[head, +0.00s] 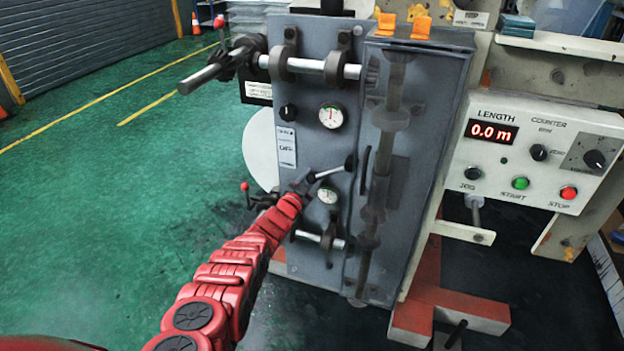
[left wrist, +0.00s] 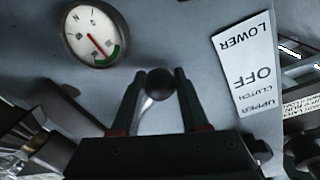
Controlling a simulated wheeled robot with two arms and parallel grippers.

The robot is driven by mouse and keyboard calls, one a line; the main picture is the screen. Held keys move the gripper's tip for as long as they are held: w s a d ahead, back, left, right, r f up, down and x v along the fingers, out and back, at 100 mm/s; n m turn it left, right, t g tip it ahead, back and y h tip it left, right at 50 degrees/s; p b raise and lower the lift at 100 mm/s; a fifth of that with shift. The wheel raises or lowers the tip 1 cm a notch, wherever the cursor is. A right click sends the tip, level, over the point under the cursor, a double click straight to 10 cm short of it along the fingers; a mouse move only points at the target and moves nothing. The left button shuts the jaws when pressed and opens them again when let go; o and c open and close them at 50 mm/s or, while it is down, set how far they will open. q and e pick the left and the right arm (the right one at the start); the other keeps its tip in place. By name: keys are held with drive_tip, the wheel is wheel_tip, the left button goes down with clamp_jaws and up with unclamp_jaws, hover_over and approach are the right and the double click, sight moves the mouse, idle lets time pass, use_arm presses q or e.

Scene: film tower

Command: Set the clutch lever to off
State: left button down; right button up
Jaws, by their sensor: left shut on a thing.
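The clutch lever (head: 330,172) is a short silver rod on the grey machine panel. It slants from a dark hub at the upper right down to the left, into my left gripper (head: 309,184). In the left wrist view, the two dark fingers of my left gripper (left wrist: 160,85) are shut on the lever's black ball knob (left wrist: 160,88). A white label (left wrist: 248,65) beside it reads UPPER, CLUTCH OFF, LOWER, upside down in that view. The knob is mostly hidden by the gripper in the head view. My right gripper is not in view.
A small dial gauge (head: 327,196) sits just below the lever; another gauge (head: 331,116) is above. Silver bars (head: 310,66) stick out at the top and bottom of the panel. A control box (head: 530,155) reading 0.0 m is at right. Green floor (head: 110,190) at left is clear.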

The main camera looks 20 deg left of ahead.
use_arm(q)
drive_tip(key=shift+r, duration=0.1)
idle(0.6)
drive_tip(key=shift+a+r+m+p, duration=0.35)
drive_tip(key=shift+r+m+p, duration=0.25)
drive_tip(key=shift+r+p, duration=0.35)
drive_tip(key=r+m+p, duration=0.1)
drive_tip(key=a+r+m+p, duration=0.1)
drive_tip(key=r+p, duration=0.1)
drive_tip(key=shift+m, duration=0.3)
drive_tip(key=shift+r+m+g+p, duration=0.3)
drive_tip(key=shift+r+m+p, duration=0.65)
drive_tip(key=shift+p, duration=0.4)
drive_tip(key=shift+f, duration=0.1)
drive_tip(key=shift+c, duration=2.1)
unclamp_jaws()
